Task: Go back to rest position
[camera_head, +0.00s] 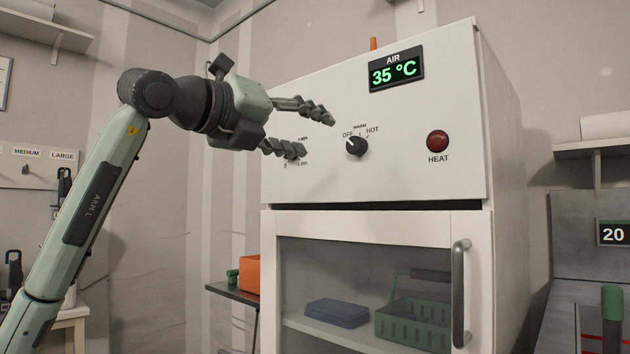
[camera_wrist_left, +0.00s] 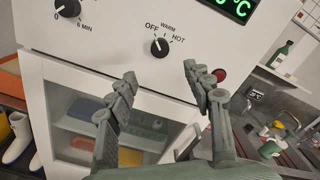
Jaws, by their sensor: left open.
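My left gripper (camera_head: 318,131) is raised in front of the white cabinet's control panel (camera_head: 290,80), near the black OFF/WARM/HOT knob (camera_head: 357,145). Its two fingers are apart with nothing between them. In the left wrist view the gripper (camera_wrist_left: 160,92) shows spread fingers, with the knob (camera_wrist_left: 159,47) beyond and above the gap, not touched. The knob's pointer is toward OFF. A second knob, a timer dial (camera_wrist_left: 68,8), shows in the wrist view; in the head view the gripper mostly covers it. My right gripper is not in view.
The display (camera_head: 396,71) reads 35 °C; the red HEAT lamp (camera_head: 437,141) sits right of the knob. The glass door (camera_head: 320,262) is shut, with a green basket (camera_head: 412,325) and blue box (camera_head: 337,313) inside. An orange bin (camera_head: 249,274) stands on a side table.

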